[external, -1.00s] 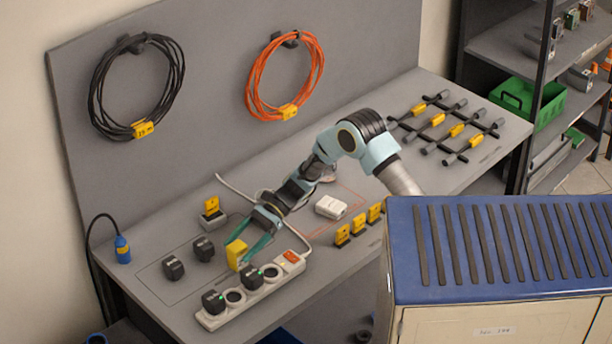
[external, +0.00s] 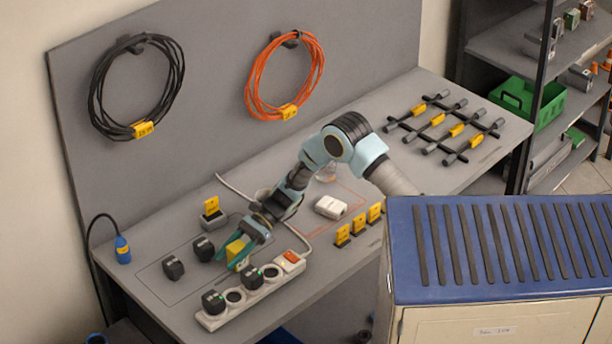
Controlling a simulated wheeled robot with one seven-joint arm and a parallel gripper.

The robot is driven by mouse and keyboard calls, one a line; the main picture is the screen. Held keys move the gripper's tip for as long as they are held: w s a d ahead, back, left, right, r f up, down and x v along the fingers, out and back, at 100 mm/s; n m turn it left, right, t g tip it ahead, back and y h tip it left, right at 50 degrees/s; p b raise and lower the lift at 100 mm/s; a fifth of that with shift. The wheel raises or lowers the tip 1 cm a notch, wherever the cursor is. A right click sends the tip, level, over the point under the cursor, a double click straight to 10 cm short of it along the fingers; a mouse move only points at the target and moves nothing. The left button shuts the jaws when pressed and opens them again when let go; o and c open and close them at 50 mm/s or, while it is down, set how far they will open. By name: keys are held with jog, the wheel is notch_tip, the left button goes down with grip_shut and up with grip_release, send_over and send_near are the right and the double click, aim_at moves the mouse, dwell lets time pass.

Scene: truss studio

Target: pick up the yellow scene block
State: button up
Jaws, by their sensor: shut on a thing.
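The yellow scene block (external: 236,250) is at the middle left of the workbench, just behind the white power strip. My gripper (external: 236,257) comes down over it from the upper right, with one teal finger on either side. It is shut on the block, and the fingers hide part of its sides. The block looks to be at bench level; I cannot tell whether it touches the surface.
The power strip (external: 234,297) with black plugs stands close in front. Two black plugs (external: 173,267) and a grey block with a yellow tag (external: 212,214) are near on the left. A white box (external: 331,207) and several yellow tags (external: 343,235) stand to the right.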

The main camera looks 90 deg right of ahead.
grip_shut()
jog(key=shift+r, duration=0.1)
